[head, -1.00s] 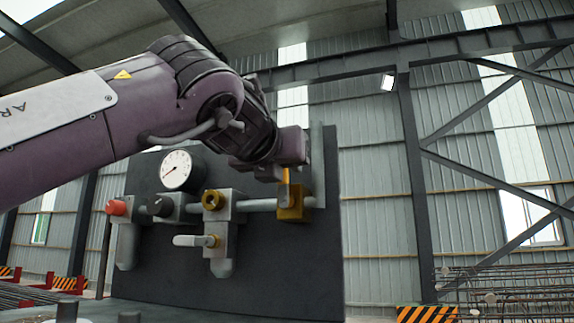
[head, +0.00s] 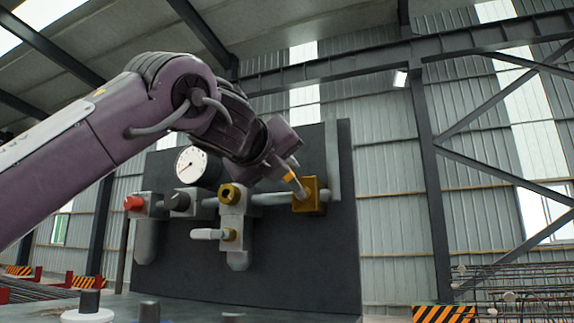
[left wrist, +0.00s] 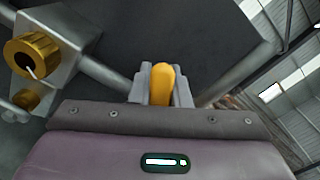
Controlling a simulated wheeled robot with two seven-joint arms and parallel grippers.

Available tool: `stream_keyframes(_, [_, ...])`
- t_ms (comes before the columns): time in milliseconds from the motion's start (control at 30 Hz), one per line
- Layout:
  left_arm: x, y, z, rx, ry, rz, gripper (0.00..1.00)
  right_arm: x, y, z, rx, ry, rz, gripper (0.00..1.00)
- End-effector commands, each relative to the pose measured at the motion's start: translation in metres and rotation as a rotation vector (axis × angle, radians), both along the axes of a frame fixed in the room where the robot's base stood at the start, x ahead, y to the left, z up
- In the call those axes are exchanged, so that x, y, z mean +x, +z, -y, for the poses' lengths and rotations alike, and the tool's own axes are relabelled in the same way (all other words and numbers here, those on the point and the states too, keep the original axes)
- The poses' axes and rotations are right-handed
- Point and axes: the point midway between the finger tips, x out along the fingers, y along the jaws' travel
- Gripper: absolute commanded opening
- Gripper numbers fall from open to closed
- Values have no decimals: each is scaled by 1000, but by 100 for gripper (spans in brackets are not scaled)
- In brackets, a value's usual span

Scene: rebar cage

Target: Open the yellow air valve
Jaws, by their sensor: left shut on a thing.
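The yellow air valve (head: 312,192) is a brass-yellow block on the pipe at the right of the dark panel. Its yellow handle (head: 291,178) tilts up and to the left from the block. My left gripper (head: 287,170) reaches down from the upper left and is shut on this handle. In the left wrist view the handle's rounded yellow end (left wrist: 162,82) sits between the two grey fingers (left wrist: 163,88); the valve body is hidden there. My right gripper is in neither view.
Rebar mesh (head: 510,285) stands at the right.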

Motion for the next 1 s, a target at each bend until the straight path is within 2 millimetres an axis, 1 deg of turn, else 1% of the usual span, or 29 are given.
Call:
stream_keyframes(500, [1, -2, -2, -23, 2, -10, 0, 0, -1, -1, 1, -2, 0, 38])
stream_keyframes(533, [1, -2, -2, -23, 2, -10, 17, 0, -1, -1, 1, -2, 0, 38])
stream_keyframes(700, [1, -2, -1, -23, 1, -10, 38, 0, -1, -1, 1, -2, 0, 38])
stream_keyframes(1000, [-2, -2, -2, -24, 0, -8, 38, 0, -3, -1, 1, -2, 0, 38])
